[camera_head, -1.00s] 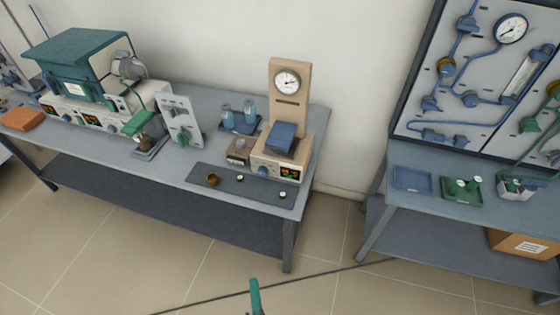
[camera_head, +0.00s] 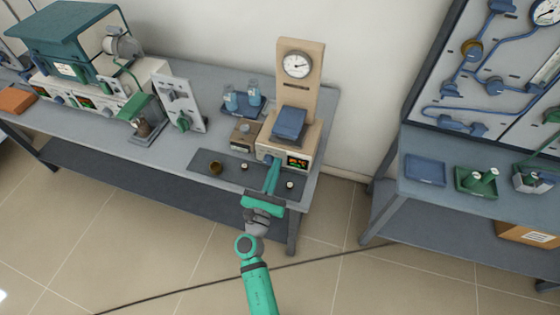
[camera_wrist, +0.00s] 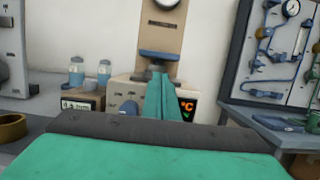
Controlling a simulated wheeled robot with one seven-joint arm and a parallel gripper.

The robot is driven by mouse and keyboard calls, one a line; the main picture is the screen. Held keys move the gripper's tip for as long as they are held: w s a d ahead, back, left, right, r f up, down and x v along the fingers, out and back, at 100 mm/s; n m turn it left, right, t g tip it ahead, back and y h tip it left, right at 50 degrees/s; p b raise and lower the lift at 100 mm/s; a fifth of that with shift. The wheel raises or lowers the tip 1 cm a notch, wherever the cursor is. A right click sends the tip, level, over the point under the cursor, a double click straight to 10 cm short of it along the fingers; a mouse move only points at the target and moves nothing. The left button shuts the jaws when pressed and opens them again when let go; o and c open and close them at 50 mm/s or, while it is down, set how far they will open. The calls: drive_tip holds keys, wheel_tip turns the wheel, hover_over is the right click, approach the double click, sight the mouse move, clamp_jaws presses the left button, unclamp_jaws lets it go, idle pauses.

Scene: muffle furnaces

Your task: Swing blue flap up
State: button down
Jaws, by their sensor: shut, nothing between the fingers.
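The blue flap (camera_head: 289,124) sits on top of a small beige instrument (camera_head: 301,153) with a display, below a beige upright panel with a gauge. In the wrist view the flap (camera_wrist: 160,54) appears nearly edge-on as a thin blue strip above the fingertips. My gripper (camera_head: 273,162) is shut and empty. Its teal fingers reach up toward the instrument's front, just below the flap. In the wrist view the gripper (camera_wrist: 161,76) overlaps the instrument's front face and partly hides it. I cannot tell whether the fingertips touch the instrument or the flap.
A blue knob (camera_wrist: 129,109) is on the instrument's front, left of my fingers. A dark mat (camera_head: 205,163) with a brass ring (camera_head: 216,168) and small round pieces lies in front. Blue-lidded bottles (camera_head: 242,97) stand behind left. A second bench (camera_head: 440,195) stands right.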

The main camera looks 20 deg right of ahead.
approach(290, 124)
drive_tip(key=shift+w+d+f, duration=0.35)
drive_tip(key=shift+w, duration=0.2)
drive_tip(key=shift+w+d+f, duration=0.3)
drive_tip(key=shift+w+d, duration=0.05)
drive_tip(key=shift+w, duration=0.25)
drive_tip(key=shift+w, duration=0.1)
drive_tip(key=shift+a, duration=0.1)
